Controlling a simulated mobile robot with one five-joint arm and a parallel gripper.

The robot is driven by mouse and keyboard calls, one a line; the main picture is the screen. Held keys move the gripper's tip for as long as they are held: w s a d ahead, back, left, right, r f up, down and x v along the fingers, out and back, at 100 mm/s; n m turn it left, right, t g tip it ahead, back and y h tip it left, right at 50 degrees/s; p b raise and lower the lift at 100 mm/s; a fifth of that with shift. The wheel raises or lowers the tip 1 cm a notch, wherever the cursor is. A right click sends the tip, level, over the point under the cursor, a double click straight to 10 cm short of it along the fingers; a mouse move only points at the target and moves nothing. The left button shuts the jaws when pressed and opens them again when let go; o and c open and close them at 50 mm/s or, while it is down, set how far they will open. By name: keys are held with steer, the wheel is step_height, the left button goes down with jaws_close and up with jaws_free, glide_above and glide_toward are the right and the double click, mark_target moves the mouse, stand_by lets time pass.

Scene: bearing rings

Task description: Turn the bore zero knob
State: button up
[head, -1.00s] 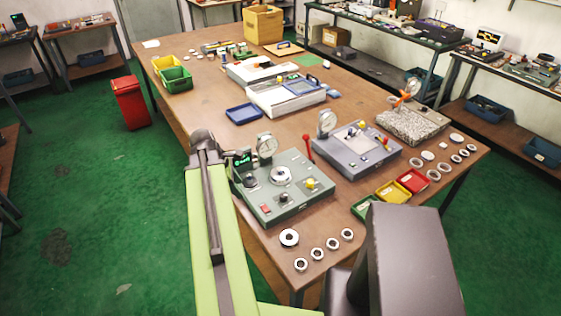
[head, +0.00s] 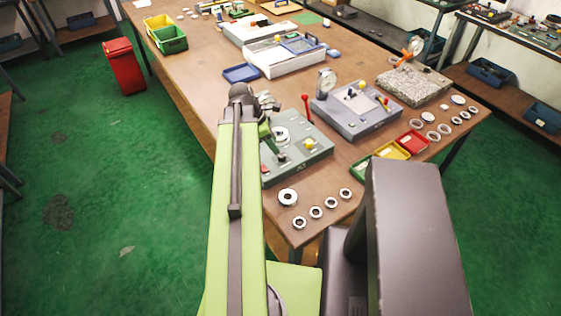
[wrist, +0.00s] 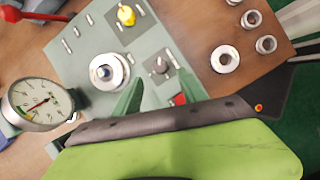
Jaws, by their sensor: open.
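The grey-green gauge station (head: 312,162) stands at the table's near edge. In the wrist view its panel (wrist: 88,38) carries a small dark knob (wrist: 160,66) on a grey square, a yellow knob (wrist: 126,15), a silver round boss (wrist: 108,72) and a red button (wrist: 178,99). No label is legible to say which knob is bore zero. The dial gauge (wrist: 40,103) is at left. My gripper (wrist: 160,78) is open and empty; its green fingers appear either side of the dark knob, and I see no contact. In the head view my arm hides the station's left side.
Several metal rings (head: 316,212) lie on the table in front of the station. Yellow (head: 391,152) and red trays are to the right. A blue tray (head: 240,73) lies behind.

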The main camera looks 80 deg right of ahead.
mark_target(282, 155)
steer(key=b+x, duration=0.5)
steer(key=x, duration=0.2)
steer(key=shift+s+f, duration=0.1)
steer(key=shift+f, duration=0.15)
